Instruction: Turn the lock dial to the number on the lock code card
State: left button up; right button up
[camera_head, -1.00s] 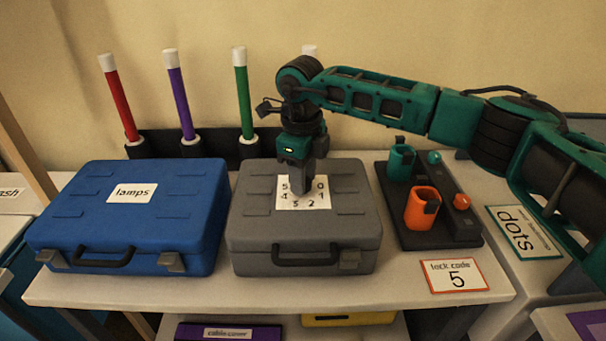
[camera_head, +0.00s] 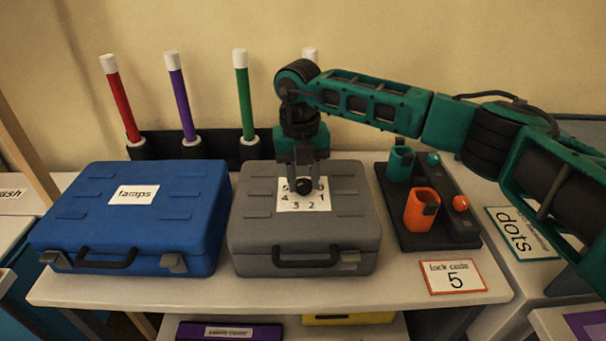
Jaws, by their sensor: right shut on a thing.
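The lock dial (camera_head: 304,187) is a dark round knob on a white number plate (camera_head: 285,206) on the lid of the grey case (camera_head: 255,232). My right gripper (camera_head: 305,184) points down over the plate, shut on the dial with one finger on each side. Digits such as 3, 2, 4 and 1 show around it; others are partly hidden by the fingers. I cannot make out which number the dial points to. The lock code card (camera_head: 453,277), white with an orange border, lies at the table's front right and reads 5. My left gripper is not in view.
Red, purple and green sticks (camera_head: 243,95) stand in a dark rack behind. A dark tray (camera_head: 398,205) with teal and orange holders sits to the right, under my right arm.

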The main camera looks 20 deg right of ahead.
aim_at(302, 181)
jog(key=m+p, duration=0.1)
jog(key=m, duration=0.5)
jog(key=shift+r+p, duration=0.1)
jog(key=shift+p, duration=0.25)
jog(key=m+p, duration=0.1)
jog(key=m, duration=0.5)
jog(key=shift+w+p, duration=0.1)
jog(key=shift+p, duration=0.25)
jog(key=o, duration=1)
jog(key=shift+o, duration=0.2)
notch_tip(302, 181, up, 13)
jog(key=shift+w+b, duration=0.2)
jog(key=shift+b, duration=0.2)
